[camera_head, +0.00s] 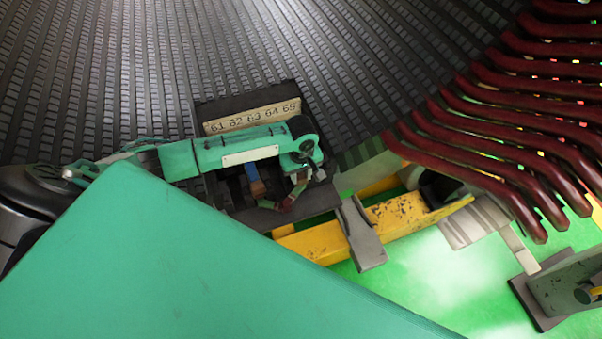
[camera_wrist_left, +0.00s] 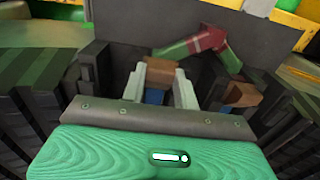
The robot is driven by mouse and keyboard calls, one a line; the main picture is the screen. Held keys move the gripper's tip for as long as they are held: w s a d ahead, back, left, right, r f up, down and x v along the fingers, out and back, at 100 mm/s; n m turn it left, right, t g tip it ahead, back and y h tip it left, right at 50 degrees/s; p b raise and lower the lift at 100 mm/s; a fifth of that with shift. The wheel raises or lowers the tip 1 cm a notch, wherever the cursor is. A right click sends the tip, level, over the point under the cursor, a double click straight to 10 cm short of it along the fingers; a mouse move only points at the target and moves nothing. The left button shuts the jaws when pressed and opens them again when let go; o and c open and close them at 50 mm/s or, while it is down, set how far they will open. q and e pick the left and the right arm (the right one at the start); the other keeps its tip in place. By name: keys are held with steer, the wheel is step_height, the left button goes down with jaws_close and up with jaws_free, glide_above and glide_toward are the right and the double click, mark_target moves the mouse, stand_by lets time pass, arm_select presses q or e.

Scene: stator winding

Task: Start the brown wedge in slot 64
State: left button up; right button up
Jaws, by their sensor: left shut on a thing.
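The left gripper (camera_head: 300,178) reaches in from the left over the slots near the numbered plate. In the left wrist view, its two pale fingers (camera_wrist_left: 160,85) are shut on the brown wedge (camera_wrist_left: 160,70), with a blue part showing below the brown end. The label plate (camera_head: 252,117) reads 61 to 65. The slots under the gripper are mostly hidden by my arm, so I cannot tell whether the wedge is inside slot 64. My right gripper is not in view.
Another brown block with blue (camera_head: 256,187) stands beside the gripper; it also shows in the wrist view (camera_wrist_left: 240,94). A red and green piece (camera_wrist_left: 205,42) lies by a dark plate (camera_wrist_left: 130,30). Dark red coil bars (camera_head: 490,130) fill the right. A yellow beam (camera_head: 400,215) lies in front.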

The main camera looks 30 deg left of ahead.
mark_target(299, 174)
arm_select(q)
steer(key=shift+w+a+p, duration=0.35)
steer(key=shift+w+a, duration=0.15)
steer(key=shift+a, duration=0.1)
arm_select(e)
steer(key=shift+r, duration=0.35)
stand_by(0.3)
arm_select(q)
steer(key=o, duration=1)
steer(key=shift+o, duration=0.2)
steer(key=shift+w+r, duration=0.1)
steer(key=shift+r, duration=0.4)
step_height(299, 174, up, 13)
steer(key=shift+f+p, duration=0.15)
steer(key=shift+p, duration=0.15)
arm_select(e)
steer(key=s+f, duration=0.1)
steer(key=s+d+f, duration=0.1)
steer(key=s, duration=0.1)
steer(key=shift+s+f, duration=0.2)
